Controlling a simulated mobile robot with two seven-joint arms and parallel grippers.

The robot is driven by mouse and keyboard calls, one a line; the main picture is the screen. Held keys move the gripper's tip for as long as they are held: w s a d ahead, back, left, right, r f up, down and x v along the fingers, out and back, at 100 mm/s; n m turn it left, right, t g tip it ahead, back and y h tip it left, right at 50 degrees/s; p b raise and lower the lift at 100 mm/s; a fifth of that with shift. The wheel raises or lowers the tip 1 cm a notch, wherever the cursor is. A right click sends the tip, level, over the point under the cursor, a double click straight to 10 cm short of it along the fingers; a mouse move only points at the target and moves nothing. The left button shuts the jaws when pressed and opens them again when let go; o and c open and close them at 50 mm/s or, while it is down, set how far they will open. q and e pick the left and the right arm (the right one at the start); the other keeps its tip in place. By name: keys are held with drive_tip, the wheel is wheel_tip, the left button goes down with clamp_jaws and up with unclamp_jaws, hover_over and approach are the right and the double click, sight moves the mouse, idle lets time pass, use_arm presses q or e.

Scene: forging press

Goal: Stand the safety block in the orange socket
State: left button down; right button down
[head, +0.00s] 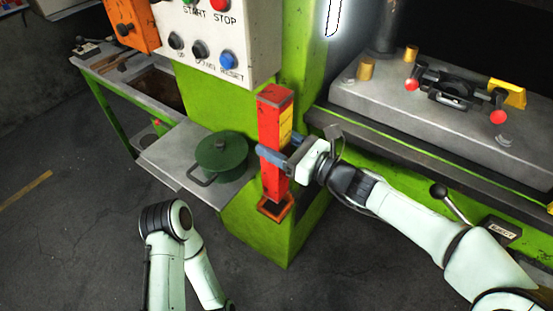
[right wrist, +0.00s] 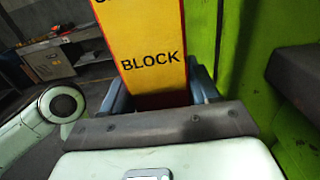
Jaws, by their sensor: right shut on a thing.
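The safety block (head: 270,130) is a tall red bar with a yellow label on one side. It stands upright in my right gripper (head: 275,158), whose blue fingers are shut on it around mid-height. In the right wrist view the block's yellow face (right wrist: 150,60) reads "BLOCK" between the fingers. The orange socket (head: 276,209) is a small square frame at the green press's front, low down. The block's lower end appears over or within the socket; I cannot tell whether it is seated. My left arm shows at lower left, but its gripper is not in view.
A dark green lidded pot (head: 221,155) stands on a grey shelf (head: 165,152) left of the block. The control panel (head: 215,40) hangs above. The press bed (head: 440,110) with a red-knobbed fixture (head: 452,88) is at right, an eject lever (head: 440,193) below it.

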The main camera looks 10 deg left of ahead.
wheel_tip(320, 180, down, 6)
drive_tip(key=shift+f+b, duration=0.25)
drive_tip(key=shift+b, duration=0.15)
drive_tip(key=shift+f, duration=0.1)
drive_tip(key=shift+w+f, duration=0.1)
drive_tip(key=shift+f, duration=0.05)
drive_tip(key=shift+c, duration=1.4)
unclamp_jaws()
drive_tip(key=shift+f, duration=0.1)
drive_tip(key=v, duration=1.2)
drive_tip(key=shift+b, duration=0.35)
